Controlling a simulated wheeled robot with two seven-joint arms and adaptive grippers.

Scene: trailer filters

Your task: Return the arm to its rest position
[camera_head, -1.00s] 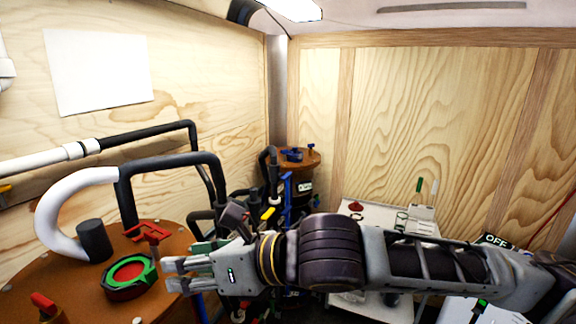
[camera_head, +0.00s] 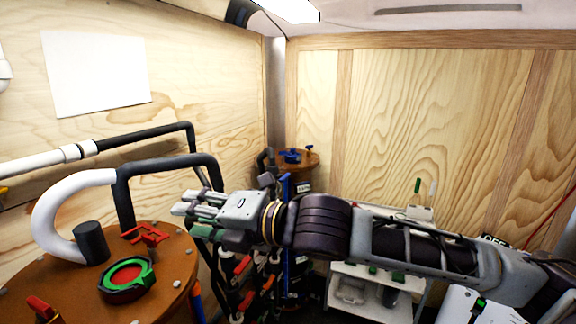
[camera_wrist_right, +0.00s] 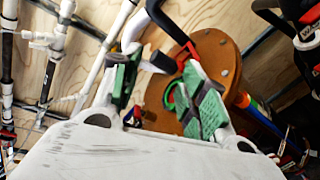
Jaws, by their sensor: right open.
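My right arm reaches in from the right edge of the head view, across the middle. Its gripper (camera_head: 190,211) is in the air in front of the brown filter lid, with its fingers pointing left. In the right wrist view the green-padded fingers (camera_wrist_right: 158,92) are spread apart with nothing held between them. The brown round lid (camera_head: 60,265) with a red-and-green ring (camera_head: 128,279) and a red valve handle (camera_head: 146,234) is at the lower left. The lid also shows behind the fingers in the right wrist view (camera_wrist_right: 215,62). My left gripper is not in view.
A white and black bent pipe (camera_head: 170,164) rises over the lid. A second brown-topped filter (camera_head: 299,161) stands at the back corner. A white cart (camera_head: 375,274) is below my forearm. Several black pipes with red handles lie under the gripper. Upper space near the walls is clear.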

